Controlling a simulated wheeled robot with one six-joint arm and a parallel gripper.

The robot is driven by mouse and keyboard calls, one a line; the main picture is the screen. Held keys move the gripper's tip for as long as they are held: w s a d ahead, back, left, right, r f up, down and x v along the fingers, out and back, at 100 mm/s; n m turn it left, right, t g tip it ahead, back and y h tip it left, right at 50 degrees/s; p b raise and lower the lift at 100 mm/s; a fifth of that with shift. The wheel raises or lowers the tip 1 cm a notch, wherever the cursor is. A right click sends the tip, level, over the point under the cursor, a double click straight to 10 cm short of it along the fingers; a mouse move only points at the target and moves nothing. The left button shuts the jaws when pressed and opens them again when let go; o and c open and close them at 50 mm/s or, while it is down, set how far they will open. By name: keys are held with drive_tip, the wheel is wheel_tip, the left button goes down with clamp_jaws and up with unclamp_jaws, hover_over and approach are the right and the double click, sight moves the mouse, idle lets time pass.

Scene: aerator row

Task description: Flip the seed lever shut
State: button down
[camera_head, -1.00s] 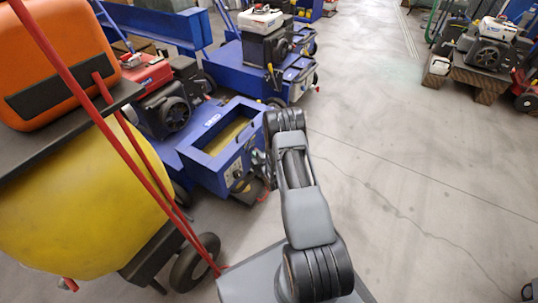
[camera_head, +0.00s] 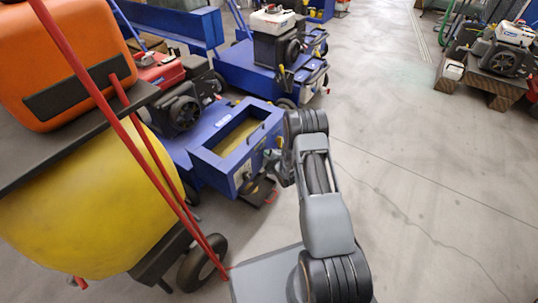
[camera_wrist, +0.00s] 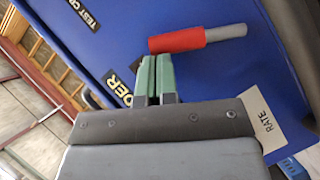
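The seed lever has a red grip (camera_wrist: 177,40) and a grey rod (camera_wrist: 226,32). It lies across the blue panel (camera_wrist: 110,45) of the machine in the wrist view. My gripper (camera_wrist: 155,60) has green fingers close together with only a thin dark gap and nothing seen between them. The fingertips are just below the red grip in the picture; I cannot tell whether they touch it. In the head view, my gripper (camera_head: 274,165) is at the right side of the blue seed box (camera_head: 215,165), partly hidden by my arm. The lever is not clear there.
A cart with a yellow tank (camera_head: 90,210), an orange case (camera_head: 65,60) and red handles stands close on the left. Another blue machine (camera_head: 235,62) is behind. An engine on a wooden stand (camera_head: 480,80) is at the far right. The floor (camera_head: 430,180) on the right is clear.

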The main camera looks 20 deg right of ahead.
drive_tip(key=s+a+r+p, duration=0.1)
drive_tip(key=s+a+r, duration=0.1)
drive_tip(key=shift+s+a+r+p, duration=0.1)
drive_tip(key=shift+s+p, duration=0.25)
drive_tip(key=shift+p, duration=0.05)
drive_tip(key=p+v, duration=0.2)
drive_tip(key=v, duration=0.8)
drive_tip(key=shift+f+p, duration=0.3)
drive_tip(key=shift+f, duration=0.05)
drive_tip(key=shift+s+a, duration=0.1)
drive_tip(key=shift+r, duration=0.1)
wheel_tip(320, 180, up, 33)
drive_tip(key=w+m+g+h+p, duration=0.15)
drive_tip(key=m+g+p, duration=0.4)
drive_tip(key=p, duration=1.15)
drive_tip(key=s+a+r+m+g+p, duration=0.2)
drive_tip(key=s+r+m+p, duration=0.2)
drive_tip(key=s+r+p, duration=0.3)
drive_tip(key=s+a+r+m+g+p, duration=0.2)
drive_tip(key=s+r+p, duration=0.5)
drive_tip(key=s+r, duration=0.6)
wheel_tip(320, 180, up, 8)
drive_tip(key=m+g, duration=0.1)
drive_tip(key=m, duration=0.1)
drive_tip(key=shift+a+m, duration=0.35)
